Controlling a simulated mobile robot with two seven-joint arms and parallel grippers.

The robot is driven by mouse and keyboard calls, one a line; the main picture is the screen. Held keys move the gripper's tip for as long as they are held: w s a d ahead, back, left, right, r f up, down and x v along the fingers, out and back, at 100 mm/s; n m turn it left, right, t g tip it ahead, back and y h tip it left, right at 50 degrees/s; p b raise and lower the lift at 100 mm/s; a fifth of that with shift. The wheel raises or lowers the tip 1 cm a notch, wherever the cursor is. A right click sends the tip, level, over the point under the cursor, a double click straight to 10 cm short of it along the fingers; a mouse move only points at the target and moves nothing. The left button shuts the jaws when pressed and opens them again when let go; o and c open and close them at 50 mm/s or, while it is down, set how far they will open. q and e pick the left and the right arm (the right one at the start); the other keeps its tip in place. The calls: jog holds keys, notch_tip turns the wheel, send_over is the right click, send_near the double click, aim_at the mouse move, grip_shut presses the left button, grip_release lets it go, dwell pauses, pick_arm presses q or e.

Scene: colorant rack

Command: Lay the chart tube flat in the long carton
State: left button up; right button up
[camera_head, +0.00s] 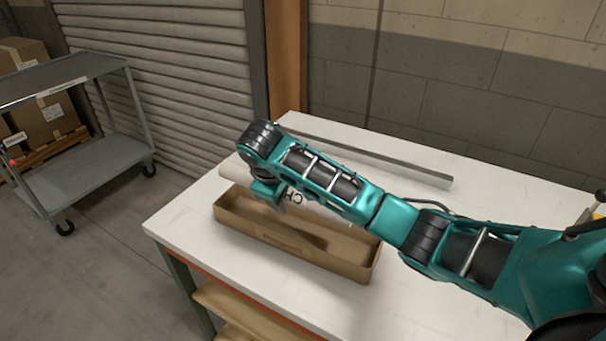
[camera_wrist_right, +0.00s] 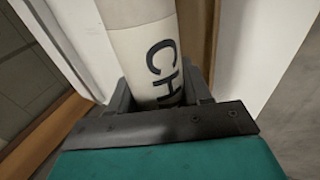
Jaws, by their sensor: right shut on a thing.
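The chart tube (camera_head: 236,172) is a pale cylinder with dark letters, held above the long carton and mostly hidden behind my right arm in the head view. It also shows in the right wrist view (camera_wrist_right: 140,40), between the fingers. The long carton (camera_head: 260,238) is an open, shallow brown box on the white table; its visible inside is empty. My right gripper (camera_head: 280,205) is shut on the tube. In the head view the tube runs roughly along the carton's length; I cannot tell its exact height. My left gripper is not in view.
The white table (camera_head: 430,240) has free room right of the carton. A grey metal rail (camera_head: 400,170) lies along its back. A grey cart (camera_head: 85,165) with cardboard boxes (camera_head: 45,115) behind it stands at the left. A shutter and a block wall are behind.

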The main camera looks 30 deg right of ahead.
jog(key=d+r, duration=0.1)
jog(key=d, duration=0.2)
send_over(295, 232)
jog(key=shift+f, duration=4.05)
jog(key=o, duration=1.2)
jog(key=shift+c, duration=0.2)
jog(key=v, duration=0.8)
jog(key=w+v, duration=0.1)
jog(key=v, duration=0.2)
jog(key=shift+s+a+r, duration=0.1)
jog(key=shift+a+r, duration=0.2)
jog(key=shift+r, duration=0.15)
jog(key=shift+s+a+r, duration=0.2)
jog(key=shift+s+r, duration=0.1)
jog(key=shift+r, duration=0.15)
